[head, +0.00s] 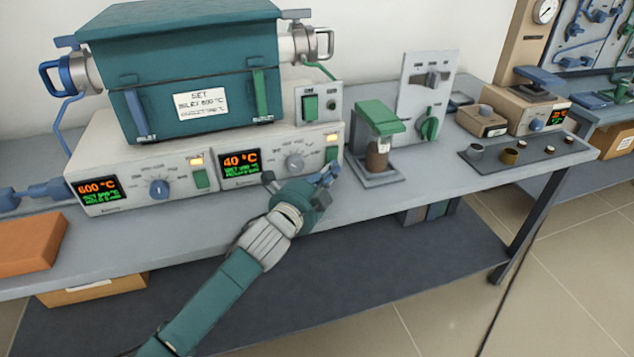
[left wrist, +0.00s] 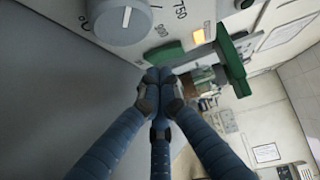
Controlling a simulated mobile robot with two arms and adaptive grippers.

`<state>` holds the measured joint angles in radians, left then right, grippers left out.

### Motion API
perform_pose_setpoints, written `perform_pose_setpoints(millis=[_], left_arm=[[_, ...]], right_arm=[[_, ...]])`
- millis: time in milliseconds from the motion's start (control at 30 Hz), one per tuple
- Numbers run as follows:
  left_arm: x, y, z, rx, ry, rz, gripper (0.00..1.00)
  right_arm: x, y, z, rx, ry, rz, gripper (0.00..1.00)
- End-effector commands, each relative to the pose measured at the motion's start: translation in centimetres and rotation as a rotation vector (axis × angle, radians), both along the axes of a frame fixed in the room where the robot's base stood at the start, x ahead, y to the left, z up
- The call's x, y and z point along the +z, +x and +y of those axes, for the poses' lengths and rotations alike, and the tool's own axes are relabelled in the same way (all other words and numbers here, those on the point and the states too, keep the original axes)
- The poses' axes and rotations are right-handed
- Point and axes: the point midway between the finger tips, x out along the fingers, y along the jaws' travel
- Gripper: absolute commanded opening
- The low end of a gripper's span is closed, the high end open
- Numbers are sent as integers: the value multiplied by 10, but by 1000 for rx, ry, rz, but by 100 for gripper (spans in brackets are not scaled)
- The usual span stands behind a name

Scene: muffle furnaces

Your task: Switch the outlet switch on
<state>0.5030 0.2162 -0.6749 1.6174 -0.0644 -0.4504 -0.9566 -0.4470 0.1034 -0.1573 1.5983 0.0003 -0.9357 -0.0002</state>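A small grey box (head: 321,89) with a green rocker switch (head: 310,107) and round fittings stands behind the furnace's right end. A second green switch (head: 331,154) sits below a lit amber lamp (head: 332,139) at the right end of the furnace's control panel. My left gripper (head: 329,172) is in front of that panel end, just below the second switch. In the left wrist view its blue fingers (left wrist: 160,78) are together and empty, close to this green switch (left wrist: 166,53); contact is unclear. My right gripper is not in view.
The teal furnace (head: 195,70) stands on the panel unit, with displays reading 600 °C and 40 °C. A grey knob (left wrist: 122,18) is near the fingers. Right of them, a green-topped stand (head: 378,115) holds a brown jar (head: 377,155).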

Motion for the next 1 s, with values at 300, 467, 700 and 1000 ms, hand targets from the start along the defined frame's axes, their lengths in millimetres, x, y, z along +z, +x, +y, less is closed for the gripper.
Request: perform_pose_setpoints(millis=[300,467,700,1000], left_arm=[[4,-59,35,1,0,1,0],[6,-82,48,1,-1,3,0],[8,-96,56,0,-4,2,0],[8,-96,56,1,-5,1,0]], right_arm=[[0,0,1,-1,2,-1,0],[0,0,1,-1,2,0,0],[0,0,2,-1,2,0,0],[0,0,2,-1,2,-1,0]])
